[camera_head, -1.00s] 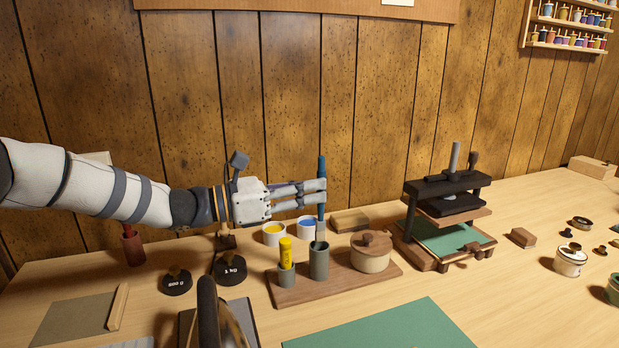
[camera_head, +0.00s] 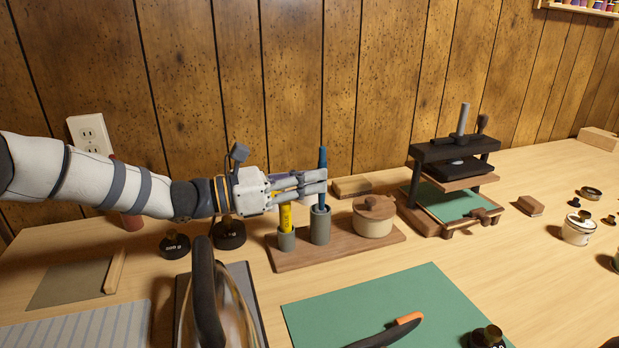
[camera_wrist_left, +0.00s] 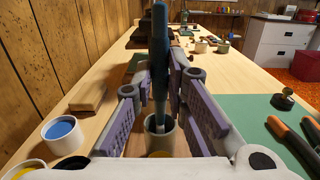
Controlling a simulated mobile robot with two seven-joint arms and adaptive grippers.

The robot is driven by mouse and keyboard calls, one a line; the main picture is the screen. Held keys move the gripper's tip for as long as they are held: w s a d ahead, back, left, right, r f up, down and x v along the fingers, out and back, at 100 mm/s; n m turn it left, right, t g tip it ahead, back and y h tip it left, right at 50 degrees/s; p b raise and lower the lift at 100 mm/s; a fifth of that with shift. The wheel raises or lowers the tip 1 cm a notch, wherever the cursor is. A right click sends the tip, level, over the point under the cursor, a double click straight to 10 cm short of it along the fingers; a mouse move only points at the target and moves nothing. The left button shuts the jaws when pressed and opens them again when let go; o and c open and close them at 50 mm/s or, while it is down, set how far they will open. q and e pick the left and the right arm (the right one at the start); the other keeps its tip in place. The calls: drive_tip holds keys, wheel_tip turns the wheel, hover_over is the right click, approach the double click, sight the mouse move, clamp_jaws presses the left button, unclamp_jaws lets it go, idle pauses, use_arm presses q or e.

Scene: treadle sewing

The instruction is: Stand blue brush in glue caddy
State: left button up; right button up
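The blue brush (camera_head: 323,160) stands nearly upright with its lower end inside the taller grey cup (camera_head: 320,228) of the wooden glue caddy (camera_head: 345,252). In the left wrist view the brush (camera_wrist_left: 160,60) rises between the fingers, and its lower end shows inside the cup (camera_wrist_left: 161,142). My left gripper (camera_head: 318,182) is just above the cup, around the brush. Its fingers are apart, with purple pads showing and a gap on either side of the handle. My right gripper is not in view.
A yellow glue stick (camera_head: 285,215) stands in the shorter cup, left of the brush. A lidded pot (camera_head: 373,222) is on the caddy's right. A press (camera_head: 455,180) stands farther right. Blue paint (camera_wrist_left: 62,132) is behind the caddy. A green mat (camera_head: 390,300) lies in front.

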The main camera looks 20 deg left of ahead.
use_arm(q)
drive_tip(key=o, duration=0.4)
drive_tip(key=v, duration=1.2)
drive_tip(key=shift+f, duration=0.1)
drive_tip(key=shift+a, duration=0.1)
